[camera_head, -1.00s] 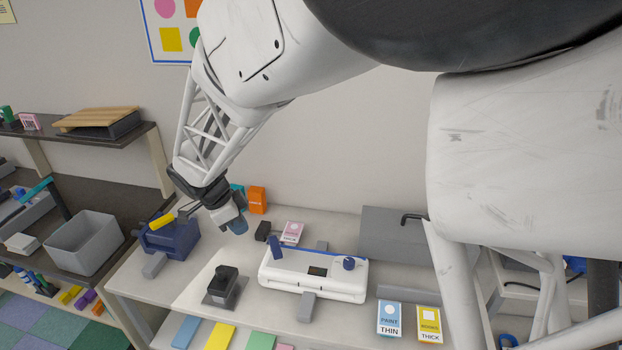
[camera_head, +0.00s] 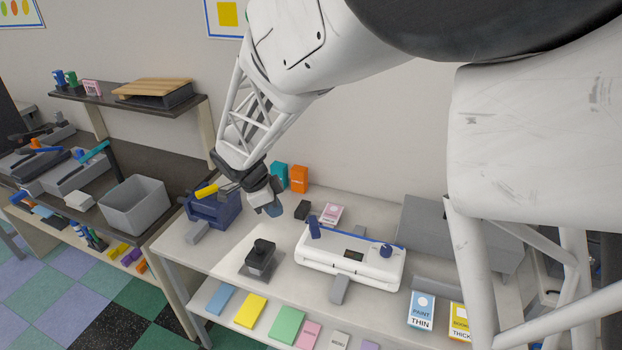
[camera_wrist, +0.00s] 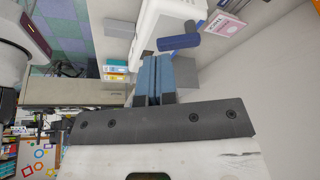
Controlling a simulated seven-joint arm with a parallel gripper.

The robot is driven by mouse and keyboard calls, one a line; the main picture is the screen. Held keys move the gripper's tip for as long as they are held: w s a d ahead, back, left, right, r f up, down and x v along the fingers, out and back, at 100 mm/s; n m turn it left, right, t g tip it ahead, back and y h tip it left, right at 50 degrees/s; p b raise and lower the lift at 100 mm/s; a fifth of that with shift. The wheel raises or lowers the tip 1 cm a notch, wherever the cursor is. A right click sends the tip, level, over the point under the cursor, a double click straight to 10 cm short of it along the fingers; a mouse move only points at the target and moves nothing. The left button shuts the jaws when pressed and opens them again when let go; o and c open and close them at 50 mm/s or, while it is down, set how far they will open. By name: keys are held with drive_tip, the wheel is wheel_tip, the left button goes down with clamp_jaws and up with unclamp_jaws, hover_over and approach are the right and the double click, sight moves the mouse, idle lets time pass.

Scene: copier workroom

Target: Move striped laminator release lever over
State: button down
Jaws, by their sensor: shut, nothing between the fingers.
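The white laminator (camera_head: 350,262) stands on the pale table, its near end also in the wrist view (camera_wrist: 148,30). A dark blue upright lever (camera_head: 314,228) rises at its left end; I cannot make out stripes. In the wrist view the lever (camera_wrist: 178,42) lies just beyond my fingertips, with a gap seeming to remain. A round blue knob (camera_head: 386,250) sits at the laminator's right end. My gripper (camera_head: 273,209) is shut and empty, up and left of the lever in the head view. Its blue-grey fingers (camera_wrist: 156,75) are together in the wrist view.
A blue machine with a yellow handle (camera_head: 214,208) stands left of my gripper. A black-topped device (camera_head: 260,256) stands left of the laminator. A grey cabinet (camera_head: 450,235) stands right.

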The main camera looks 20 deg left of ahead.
sight(314, 230)
drive_tip(key=x, duration=0.3)
drive_tip(key=d+x, duration=0.1)
drive_tip(key=x, duration=0.2)
drive_tip(key=w+x, duration=0.1)
drive_tip(key=x, duration=0.2)
drive_tip(key=shift+d+r, duration=0.2)
drive_tip(key=shift+d, duration=0.15)
drive_tip(key=shift+w+d, duration=0.45)
drive_tip(key=shift+d, duration=0.35)
